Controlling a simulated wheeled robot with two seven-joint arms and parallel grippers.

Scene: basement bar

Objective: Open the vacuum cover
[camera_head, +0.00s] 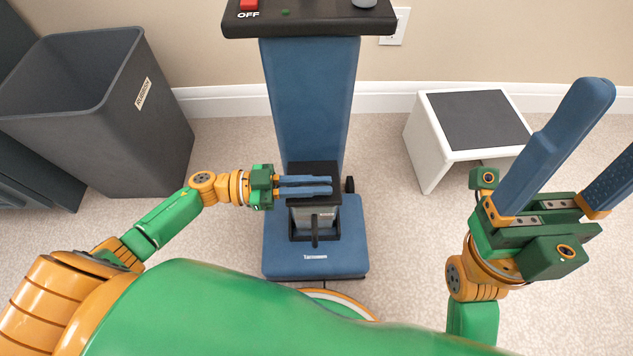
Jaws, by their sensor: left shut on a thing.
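The blue upright vacuum (315,255) stands on the carpet in front of me. Its cover, a black lid (313,169), sits above a small grey housing (328,215) at the base of the blue column. A black handle-like piece stands at the front of that housing. My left gripper (328,185) reaches in from the left, its blue fingers close together across the front of the black lid, shut on it. The fingers hide part of the lid's front edge. My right gripper (612,122) is raised at the right, its fingers wide apart and empty, away from the vacuum.
A dark grey bin (150,140) stands at the left. A white step stool (425,150) with a dark top stands at the right near the wall. The vacuum's black top panel (315,18) overhangs the column. Carpet between vacuum and stool is clear.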

